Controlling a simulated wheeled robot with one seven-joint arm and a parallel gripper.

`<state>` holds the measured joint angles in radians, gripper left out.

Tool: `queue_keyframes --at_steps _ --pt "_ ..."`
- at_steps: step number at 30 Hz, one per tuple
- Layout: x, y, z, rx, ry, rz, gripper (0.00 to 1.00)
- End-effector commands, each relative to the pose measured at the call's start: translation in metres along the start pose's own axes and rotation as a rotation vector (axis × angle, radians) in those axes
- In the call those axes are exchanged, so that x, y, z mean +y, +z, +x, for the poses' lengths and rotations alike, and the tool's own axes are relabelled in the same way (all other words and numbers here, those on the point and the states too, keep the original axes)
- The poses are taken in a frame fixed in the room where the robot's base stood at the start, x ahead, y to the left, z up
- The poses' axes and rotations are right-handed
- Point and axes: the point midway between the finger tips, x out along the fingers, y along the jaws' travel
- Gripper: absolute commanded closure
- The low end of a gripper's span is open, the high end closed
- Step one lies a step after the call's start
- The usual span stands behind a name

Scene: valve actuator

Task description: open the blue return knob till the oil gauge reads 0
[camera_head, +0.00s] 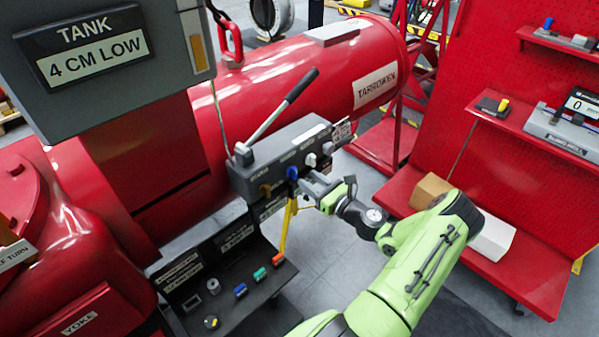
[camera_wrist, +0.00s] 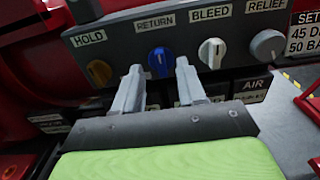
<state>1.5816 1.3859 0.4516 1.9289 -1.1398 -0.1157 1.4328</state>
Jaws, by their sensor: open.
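The blue return knob (camera_wrist: 161,62) sits under the RETURN label on the grey valve block, between the yellow hold knob (camera_wrist: 99,72) and the white bleed knob (camera_wrist: 212,52). In the head view the blue knob (camera_head: 292,173) is on the block's front face. My gripper (camera_wrist: 159,72) is open, with its two fingers on either side of the blue knob in the wrist view. I cannot tell whether they touch it. In the head view my gripper (camera_head: 311,184) is close to the block front. No oil gauge reading 0 is identifiable; a small display (camera_head: 577,106) on the right shelf shows 0.
A grey relief knob (camera_wrist: 267,46) is at the right end of the block. A pump lever (camera_head: 285,105) rises from its top. A tank sign (camera_head: 92,52) reads 4 CM LOW. A tray of small coloured parts (camera_head: 240,290) is below. Red shelves (camera_head: 490,225) stand at right.

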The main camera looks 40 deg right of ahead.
Motion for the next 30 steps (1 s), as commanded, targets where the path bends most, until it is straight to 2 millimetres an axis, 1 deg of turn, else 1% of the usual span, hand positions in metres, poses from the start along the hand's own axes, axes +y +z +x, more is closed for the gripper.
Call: queue_keyframes --at_steps 1,3,6,10,16,17,24,25,30 --pt "0.001 0.0 0.013 -0.002 0.004 -0.003 0.6" --pt "0.001 0.0 0.027 -0.001 0.003 -0.003 0.6" --pt "0.001 0.0 0.042 0.0 0.003 -0.002 0.6" --pt "0.0 0.0 0.05 0.001 0.001 -0.001 0.6" --pt "0.0 0.0 0.05 0.001 0.0 -0.001 0.6" --pt "0.0 0.0 0.05 0.001 0.0 -0.001 0.61" --pt "0.0 0.0 0.05 0.001 0.001 -0.001 0.98" --pt "0.0 0.0 0.05 0.001 0.001 -0.001 1.0" --pt "0.0 0.0 0.05 0.001 0.001 -0.002 1.0"
